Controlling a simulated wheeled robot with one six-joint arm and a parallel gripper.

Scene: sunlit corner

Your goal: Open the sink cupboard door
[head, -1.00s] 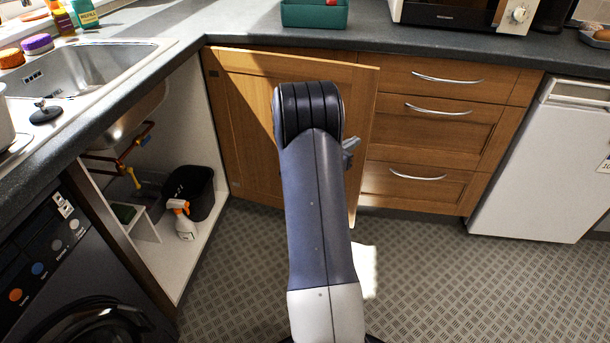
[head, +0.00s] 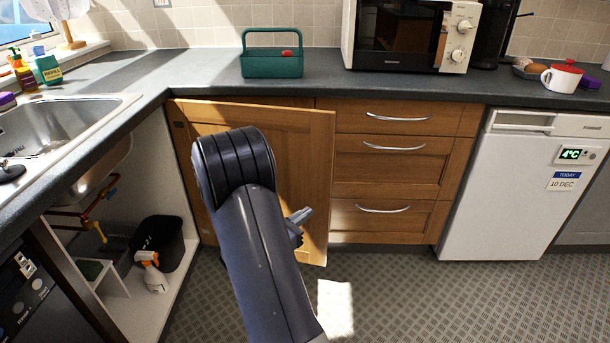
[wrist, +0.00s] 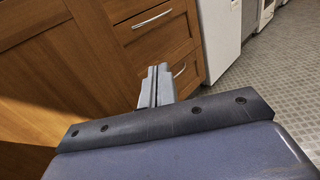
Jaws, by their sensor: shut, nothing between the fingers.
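The sink cupboard door (head: 308,170) is wooden and stands wide open in the head view, swung round toward the drawers on the right. The open cupboard (head: 158,180) shows its pale inside under the sink. My gripper (head: 305,214) is partly hidden behind my arm, in front of the door's lower right part. In the wrist view my gripper (wrist: 157,72) has its fingers together and empty. The door panel (wrist: 50,70) fills the left of that view, beside the fingers. I cannot tell whether they touch it. The door's handle is not visible.
A black bin (head: 168,238) and a spray bottle (head: 151,272) stand inside the cupboard. Wooden drawers (head: 400,160) with metal handles and a white fridge (head: 515,190) are to the right. The patterned floor (head: 430,295) in front is clear.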

